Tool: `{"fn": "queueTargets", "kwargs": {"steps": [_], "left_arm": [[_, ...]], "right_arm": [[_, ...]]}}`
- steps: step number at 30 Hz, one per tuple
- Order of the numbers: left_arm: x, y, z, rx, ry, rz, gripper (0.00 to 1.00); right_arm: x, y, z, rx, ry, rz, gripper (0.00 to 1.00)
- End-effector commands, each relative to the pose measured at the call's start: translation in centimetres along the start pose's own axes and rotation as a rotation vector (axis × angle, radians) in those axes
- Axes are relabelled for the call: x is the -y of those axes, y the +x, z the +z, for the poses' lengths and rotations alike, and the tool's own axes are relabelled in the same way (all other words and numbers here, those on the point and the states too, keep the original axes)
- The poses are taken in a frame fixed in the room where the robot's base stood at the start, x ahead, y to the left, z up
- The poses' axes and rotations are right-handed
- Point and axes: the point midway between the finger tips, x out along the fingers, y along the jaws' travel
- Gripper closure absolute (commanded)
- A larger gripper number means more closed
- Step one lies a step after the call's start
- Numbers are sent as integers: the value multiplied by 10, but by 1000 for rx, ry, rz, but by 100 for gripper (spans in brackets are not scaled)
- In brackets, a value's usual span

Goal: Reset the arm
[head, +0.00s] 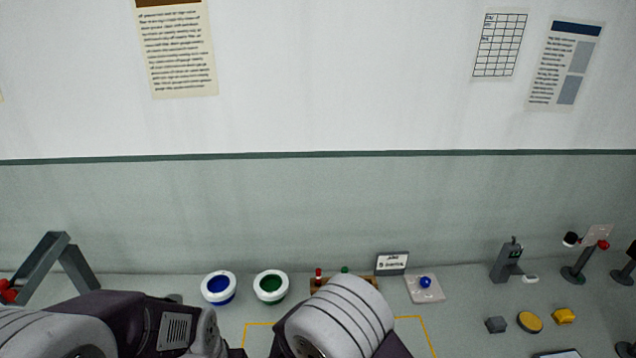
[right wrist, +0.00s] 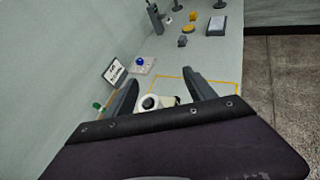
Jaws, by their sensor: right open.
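My right gripper (right wrist: 161,77) is open in the right wrist view, its two dark fingers spread apart. A white object with a dark round centre (right wrist: 150,103) shows between and beyond the fingers; I cannot tell how far below it is, and nothing is visibly gripped. In the head view both my arms come in at the bottom edge, the left one from the left and the right one at the middle. Their grippers do not show there. A yellow outlined area (head: 427,333) on the table is partly hidden by my right arm; its outline also shows in the right wrist view (right wrist: 238,88).
A blue-centred bowl (head: 219,288) and a green-centred bowl (head: 271,286) stand near the wall. A small sign (head: 391,263) and a blue ball on a pale plate (head: 425,289) are right of centre. A grey post (head: 505,262) and yellow button (head: 530,322) stand further right.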

Motion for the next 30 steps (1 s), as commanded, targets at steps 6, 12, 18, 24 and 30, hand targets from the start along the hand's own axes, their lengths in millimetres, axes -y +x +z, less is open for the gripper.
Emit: {"fn": "queueTargets", "kwargs": {"steps": [6, 12, 18, 24, 30], "left_arm": [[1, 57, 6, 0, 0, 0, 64], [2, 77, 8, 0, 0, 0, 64], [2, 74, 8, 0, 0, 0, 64], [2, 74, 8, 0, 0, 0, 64], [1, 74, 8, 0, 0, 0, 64]], "right_arm": [[141, 71, 14, -190, 637, -628, 36], [175, 37, -42, -448, 1370, -1028, 36], [136, 11, -69, -589, 1753, -1162, 36], [118, 14, -69, -619, 1860, -1156, 36], [119, 14, -69, -619, 1856, -1155, 36]]}}
